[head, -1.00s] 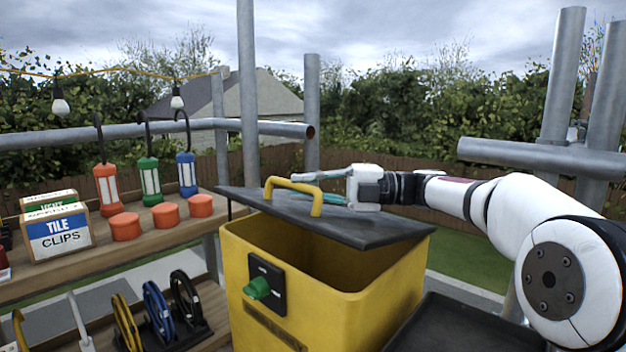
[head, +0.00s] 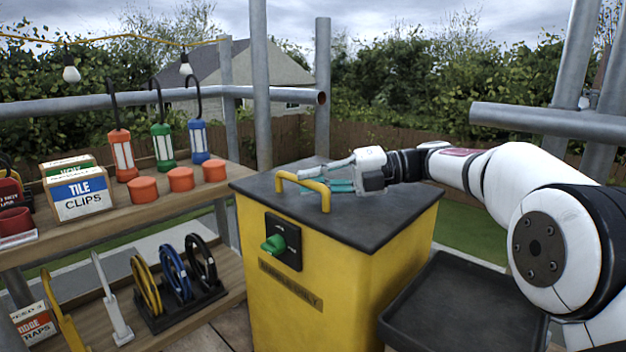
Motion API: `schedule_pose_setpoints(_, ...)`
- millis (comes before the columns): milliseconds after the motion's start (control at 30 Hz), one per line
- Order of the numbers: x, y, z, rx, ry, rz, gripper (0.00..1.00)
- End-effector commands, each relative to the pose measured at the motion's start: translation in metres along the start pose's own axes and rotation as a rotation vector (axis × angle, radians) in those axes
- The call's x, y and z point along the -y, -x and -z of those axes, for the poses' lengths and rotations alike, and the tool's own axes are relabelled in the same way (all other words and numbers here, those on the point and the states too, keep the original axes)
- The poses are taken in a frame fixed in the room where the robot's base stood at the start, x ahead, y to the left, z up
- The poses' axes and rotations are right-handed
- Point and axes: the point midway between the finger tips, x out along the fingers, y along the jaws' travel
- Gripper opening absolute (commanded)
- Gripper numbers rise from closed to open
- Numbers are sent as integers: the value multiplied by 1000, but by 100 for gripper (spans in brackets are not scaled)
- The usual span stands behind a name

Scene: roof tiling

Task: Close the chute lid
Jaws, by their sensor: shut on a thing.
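The chute lid (head: 385,212) is a dark grey panel with a yellow bar handle (head: 303,186). It lies flat on top of the yellow chute box (head: 395,268), and no opening shows between them. My gripper (head: 328,180) reaches in from the right, low over the lid, with its fingers at the yellow handle. It is shut on the handle, though the fingertips partly overlap the bar. A green knob (head: 272,244) on a black plate sits on the front of the box.
A black tray (head: 462,300) stands at the right of the box. Wooden shelves (head: 60,235) at the left hold lanterns, orange tubs, a tile clips box (head: 82,197) and coloured rings. Scaffold poles (head: 323,100) stand behind.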

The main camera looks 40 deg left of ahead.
Motion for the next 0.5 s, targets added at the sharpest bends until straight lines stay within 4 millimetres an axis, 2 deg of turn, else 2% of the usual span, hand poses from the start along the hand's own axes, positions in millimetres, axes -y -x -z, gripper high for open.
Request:
schedule_pose_setpoints(33, 8, -1, 1, -5, -11, 9, 0)
schedule_pose_setpoints(67, 8, -1, 1, -5, -11, 9, 15)
schedule_pose_setpoints(133, 8, -1, 2, -6, -12, 9, 31)
schedule_pose_setpoints(500, 4, 0, 1, -6, -7, 4, 33)
